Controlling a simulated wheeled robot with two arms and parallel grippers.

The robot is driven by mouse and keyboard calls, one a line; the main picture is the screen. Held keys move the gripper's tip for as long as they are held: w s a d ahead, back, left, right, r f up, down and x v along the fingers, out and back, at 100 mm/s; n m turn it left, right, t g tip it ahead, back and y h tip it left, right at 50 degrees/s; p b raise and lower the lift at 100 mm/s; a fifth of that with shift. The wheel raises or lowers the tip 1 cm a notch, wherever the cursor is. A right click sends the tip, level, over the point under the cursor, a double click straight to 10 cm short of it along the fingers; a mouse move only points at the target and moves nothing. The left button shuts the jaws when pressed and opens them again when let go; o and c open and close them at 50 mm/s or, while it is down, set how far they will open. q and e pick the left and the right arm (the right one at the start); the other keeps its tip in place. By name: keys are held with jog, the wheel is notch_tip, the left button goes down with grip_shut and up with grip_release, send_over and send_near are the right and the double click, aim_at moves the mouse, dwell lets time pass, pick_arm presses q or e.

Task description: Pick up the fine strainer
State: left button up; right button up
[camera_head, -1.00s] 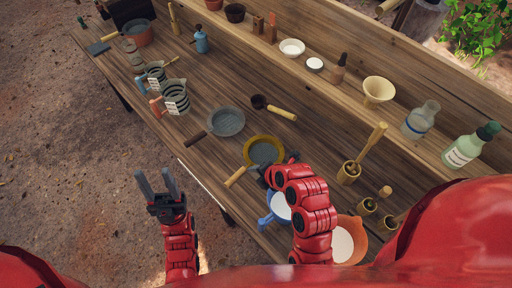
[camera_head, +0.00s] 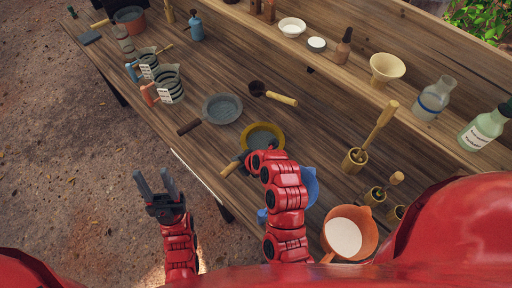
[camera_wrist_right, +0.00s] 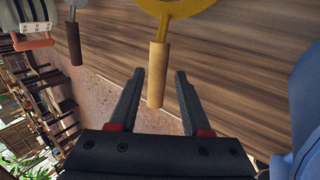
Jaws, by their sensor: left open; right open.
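Two strainers lie on the wooden table; I cannot tell which is the fine one. The yellow-rimmed strainer (camera_head: 262,137) has a light wooden handle pointing to the lower left. The grey strainer (camera_head: 222,108) with a dark handle is further up and left. My right gripper (camera_head: 242,162) is open at the yellow strainer's handle and partly covers it. In the right wrist view the handle (camera_wrist_right: 157,75) shows between the spread fingers, with gaps on both sides. My left gripper (camera_head: 151,172) is open and empty, off the table's near edge.
A blue container (camera_head: 308,184) is partly hidden behind my right arm, and an orange jug (camera_head: 350,230) stands to its right. A dark ladle (camera_head: 272,93) lies beyond the strainers. Striped mugs (camera_head: 168,82) stand at the left. A raised shelf (camera_head: 350,75) runs along the back.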

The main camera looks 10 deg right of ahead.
aim_at(237, 164)
jog(key=x, duration=0.5)
jog(key=shift+w+a+r, duration=0.1)
jog(key=shift+w, duration=0.05)
grip_shut()
